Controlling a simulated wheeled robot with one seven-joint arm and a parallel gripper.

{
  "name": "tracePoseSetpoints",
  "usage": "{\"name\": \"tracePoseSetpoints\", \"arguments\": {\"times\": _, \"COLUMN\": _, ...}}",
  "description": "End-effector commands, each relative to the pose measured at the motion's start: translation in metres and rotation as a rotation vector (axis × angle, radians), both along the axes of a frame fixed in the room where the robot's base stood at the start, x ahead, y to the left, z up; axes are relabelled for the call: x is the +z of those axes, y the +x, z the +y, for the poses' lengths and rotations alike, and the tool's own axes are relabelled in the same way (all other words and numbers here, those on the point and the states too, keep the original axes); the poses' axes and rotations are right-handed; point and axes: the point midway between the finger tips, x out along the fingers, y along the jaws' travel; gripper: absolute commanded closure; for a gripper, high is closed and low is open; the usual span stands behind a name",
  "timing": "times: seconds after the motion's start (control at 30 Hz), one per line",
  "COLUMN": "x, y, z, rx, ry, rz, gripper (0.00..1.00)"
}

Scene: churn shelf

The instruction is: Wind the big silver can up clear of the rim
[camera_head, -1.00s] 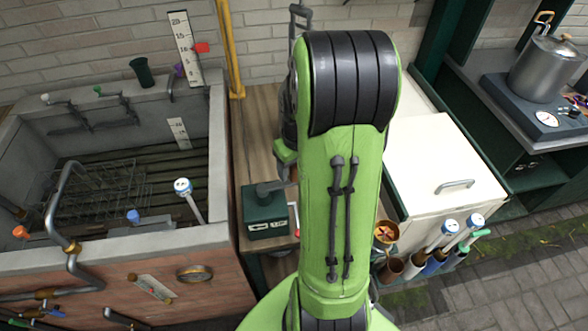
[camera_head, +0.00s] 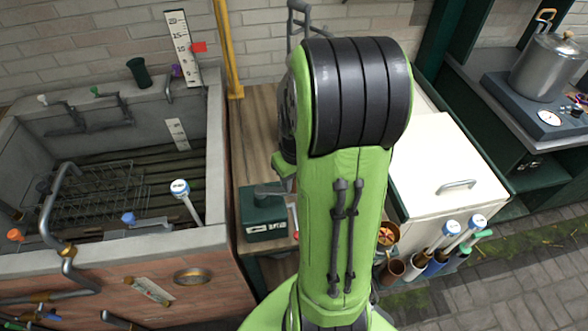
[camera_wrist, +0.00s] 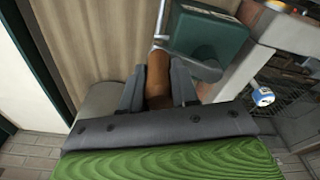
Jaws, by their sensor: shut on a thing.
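A large silver can with a lid (camera_head: 546,66) stands upright at the far right of the head view. I cannot tell whether it is the can of the task. A dark green box (camera_head: 264,218) with a grey crank arm (camera_head: 270,190) sits on the wooden bench, and the box also shows in the wrist view (camera_wrist: 208,36). My gripper (camera_wrist: 158,72) is shut on a brown crank handle (camera_wrist: 157,80) beside the box. My green arm hides the gripper and part of the bench in the head view.
A stone tank (camera_head: 110,240) with a wire rack (camera_head: 95,190) fills the left. A white chest (camera_head: 440,165) stands right of my arm. A yellow pipe (camera_head: 228,50) rises behind the bench. The silver can rests on a scale (camera_head: 520,108).

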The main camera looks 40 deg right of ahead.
Motion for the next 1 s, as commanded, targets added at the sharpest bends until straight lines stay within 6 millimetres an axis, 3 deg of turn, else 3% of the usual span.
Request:
{"name": "tracePoseSetpoints", "arguments": {"times": 0.03, "x": -0.003, "y": -0.006, "z": 0.016, "rx": 0.021, "ry": 0.014, "rz": 0.001, "gripper": 1.0}}
{"name": "tracePoseSetpoints", "arguments": {"times": 0.2, "x": -0.002, "y": -0.018, "z": 0.032, "rx": 0.02, "ry": 0.017, "rz": 0.004, "gripper": 1.0}}
{"name": "tracePoseSetpoints", "arguments": {"times": 0.27, "x": -0.002, "y": -0.017, "z": 0.037, "rx": 0.023, "ry": 0.016, "rz": 0.004, "gripper": 1.0}}
{"name": "tracePoseSetpoints", "arguments": {"times": 0.5, "x": -0.002, "y": -0.011, "z": 0.088, "rx": 0.03, "ry": 0.016, "rz": 0.002, "gripper": 1.0}}
{"name": "tracePoseSetpoints", "arguments": {"times": 0.63, "x": -0.001, "y": -0.009, "z": 0.096, "rx": 0.025, "ry": 0.017, "rz": 0.001, "gripper": 1.0}}
{"name": "tracePoseSetpoints", "arguments": {"times": 0.9, "x": 0.0, "y": 0.035, "z": 0.13, "rx": 0.028, "ry": 0.017, "rz": -0.005, "gripper": 1.0}}
{"name": "tracePoseSetpoints", "arguments": {"times": 1.0, "x": 0.0, "y": 0.043, "z": 0.136, "rx": 0.024, "ry": 0.015, "rz": -0.006, "gripper": 1.0}}
